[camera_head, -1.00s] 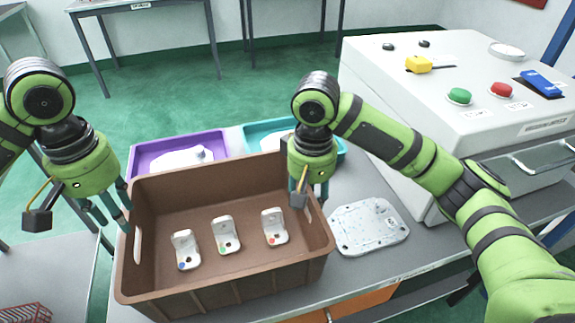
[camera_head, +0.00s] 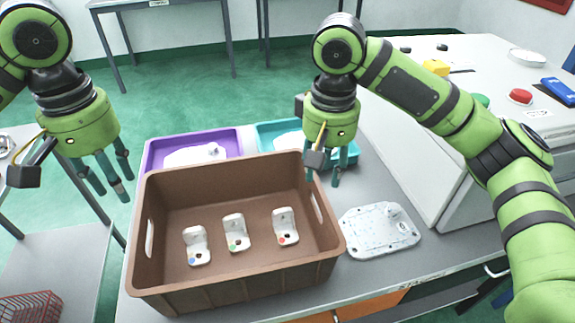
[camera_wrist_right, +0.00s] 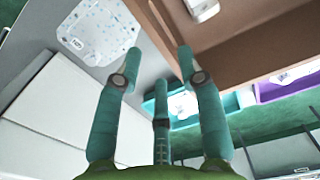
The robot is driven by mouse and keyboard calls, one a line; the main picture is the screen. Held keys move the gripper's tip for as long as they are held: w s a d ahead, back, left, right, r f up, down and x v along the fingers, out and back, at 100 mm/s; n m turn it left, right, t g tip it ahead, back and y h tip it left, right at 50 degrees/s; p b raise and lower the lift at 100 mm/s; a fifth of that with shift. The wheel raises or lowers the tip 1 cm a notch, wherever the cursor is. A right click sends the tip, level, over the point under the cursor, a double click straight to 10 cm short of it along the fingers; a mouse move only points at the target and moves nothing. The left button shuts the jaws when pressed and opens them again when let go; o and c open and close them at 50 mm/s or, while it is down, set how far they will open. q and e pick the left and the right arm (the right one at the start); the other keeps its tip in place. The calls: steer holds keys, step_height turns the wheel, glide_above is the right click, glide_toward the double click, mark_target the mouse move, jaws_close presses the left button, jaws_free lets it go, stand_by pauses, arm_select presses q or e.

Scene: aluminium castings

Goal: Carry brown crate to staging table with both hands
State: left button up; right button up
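The brown crate (camera_head: 235,285) stands upright on the grey table, with hand slots in its left and right end walls. Three white brackets (camera_head: 236,233) with coloured dots stand inside it. My left gripper (camera_head: 108,182) is open and empty, raised to the left of the crate and apart from it. My right gripper (camera_head: 325,172) is open with nothing between its fingers, near the top of the crate's right wall. The right wrist view shows its spread fingers (camera_wrist_right: 160,50) beside the crate wall (camera_wrist_right: 235,48); contact cannot be told. I cannot tell which table is the staging table.
A purple tray (camera_head: 150,158) and a teal tray (camera_head: 265,135) lie behind the crate. A whitish casting plate (camera_head: 378,230) lies to its right, before a white machine (camera_head: 480,125) with buttons. A red basket (camera_head: 30,308) sits at lower left. Another table (camera_head: 150,5) stands at the back.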

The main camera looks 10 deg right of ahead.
step_height(320, 180, up, 4)
steer(key=shift+f, duration=0.1)
stand_by(0.6)
